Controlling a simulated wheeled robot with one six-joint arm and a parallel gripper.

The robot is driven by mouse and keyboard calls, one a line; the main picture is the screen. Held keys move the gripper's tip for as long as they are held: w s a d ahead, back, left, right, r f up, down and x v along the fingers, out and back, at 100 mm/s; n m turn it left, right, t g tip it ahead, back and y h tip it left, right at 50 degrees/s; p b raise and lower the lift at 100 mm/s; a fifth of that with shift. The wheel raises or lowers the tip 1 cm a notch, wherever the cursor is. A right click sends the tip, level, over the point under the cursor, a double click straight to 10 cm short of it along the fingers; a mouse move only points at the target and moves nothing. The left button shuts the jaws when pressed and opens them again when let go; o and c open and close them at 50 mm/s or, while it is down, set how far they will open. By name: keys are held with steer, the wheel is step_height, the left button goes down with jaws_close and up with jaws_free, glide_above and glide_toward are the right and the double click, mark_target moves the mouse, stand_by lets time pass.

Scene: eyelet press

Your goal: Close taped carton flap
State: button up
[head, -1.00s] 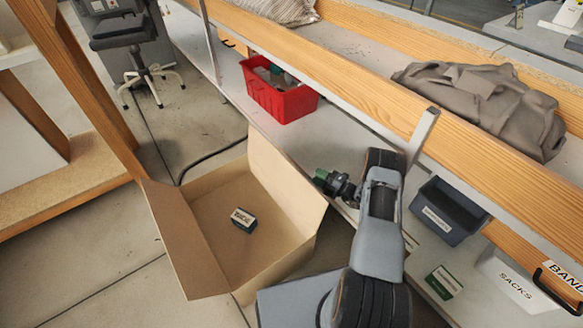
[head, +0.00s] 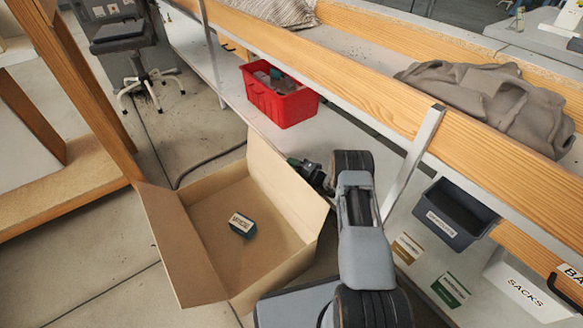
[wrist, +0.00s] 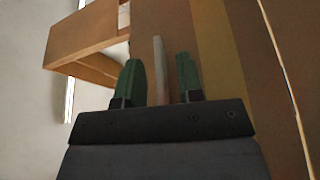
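The open brown carton (head: 272,264) stands on the floor, left of my arm. Its right flap (head: 285,190) stands up and leans outward; its left flap (head: 180,245) is also folded out. A small dark box with a pale label (head: 242,225) lies inside. My gripper (head: 295,162) is at the upper edge of the right flap, on its outer side, partly hidden by it. In the wrist view its green fingers (wrist: 158,72) are apart, facing brown board (wrist: 240,60) with a yellowish strip. A thin pale strip shows between them; I cannot tell whether they touch anything.
A long bench (head: 370,95) with a wooden edge runs along the right, close to my arm. A red bin (head: 280,105) sits on its lower shelf, and a dark blue bin (head: 447,212) is at right. A wooden post (head: 85,95) stands at left.

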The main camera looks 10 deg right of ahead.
jaws_close()
stand_by(0.3)
steer(key=shift+r, duration=0.1)
stand_by(0.4)
